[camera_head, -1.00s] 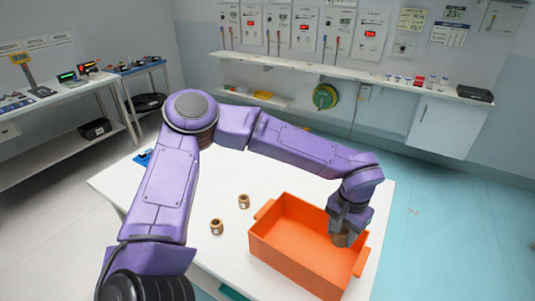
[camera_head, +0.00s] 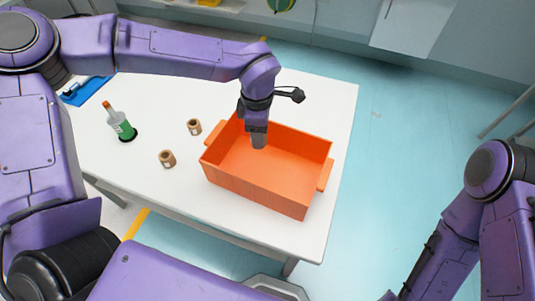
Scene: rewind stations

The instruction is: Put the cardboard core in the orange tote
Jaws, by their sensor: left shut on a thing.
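The orange tote (camera_head: 255,192) stands on the white table near its right end, open at the top. My left gripper (camera_head: 258,133) points down over the tote's back left part. It is shut on a brownish-grey piece, seemingly the cardboard core (camera_head: 259,142), partly hidden by the fingers. The held piece is at or below rim height; I cannot tell if it touches the tote floor. My right arm is at the right edge, its gripper out of view.
Two small brown rolls, one nearer the back (camera_head: 194,127) and one nearer the front (camera_head: 167,159), stand left of the tote. The table's back right is clear.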

